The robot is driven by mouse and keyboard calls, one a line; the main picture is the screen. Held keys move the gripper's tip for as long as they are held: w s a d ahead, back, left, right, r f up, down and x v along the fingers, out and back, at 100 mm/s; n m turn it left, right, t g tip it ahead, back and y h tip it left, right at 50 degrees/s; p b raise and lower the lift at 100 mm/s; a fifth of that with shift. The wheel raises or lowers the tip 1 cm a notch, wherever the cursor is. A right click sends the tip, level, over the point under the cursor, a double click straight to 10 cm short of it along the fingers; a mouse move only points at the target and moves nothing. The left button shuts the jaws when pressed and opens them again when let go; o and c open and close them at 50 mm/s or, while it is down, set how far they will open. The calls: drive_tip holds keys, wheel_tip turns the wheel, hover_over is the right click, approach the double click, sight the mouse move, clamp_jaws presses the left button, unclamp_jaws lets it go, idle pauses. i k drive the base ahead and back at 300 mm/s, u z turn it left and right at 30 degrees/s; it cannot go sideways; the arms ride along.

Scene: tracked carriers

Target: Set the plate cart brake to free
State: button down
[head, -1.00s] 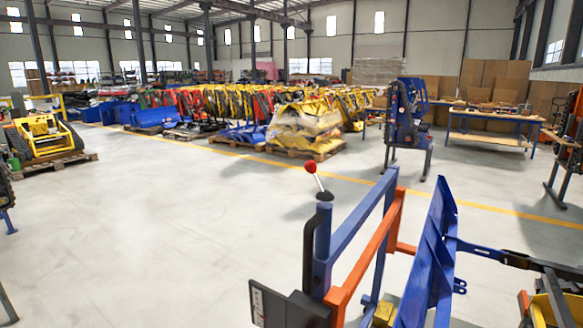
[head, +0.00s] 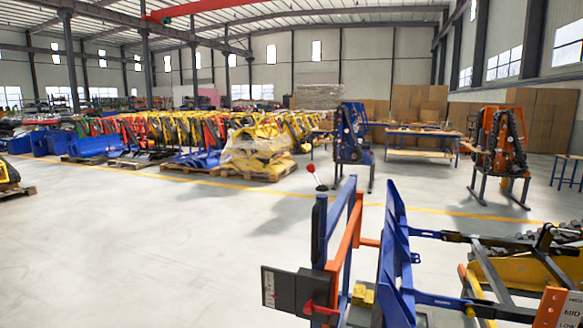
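A cart-like frame of blue and orange bars (head: 349,238) stands in the lower middle of the head view, with a tall blue plate (head: 394,255) beside it. A lever with a red knob (head: 311,169) rises above the blue post (head: 321,230). A dark box (head: 293,290) with a pale label strip is at the frame's near left, and a red handle (head: 319,307) shows on it. I cannot tell which of these is the brake, and no brake setting is readable. My gripper is not in view.
A blue machine (head: 353,145) and an orange one (head: 499,150) stand behind. The pale floor (head: 130,250) at left is clear.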

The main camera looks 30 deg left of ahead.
sight(311, 168)
drive_tip(key=u, duration=1.3)
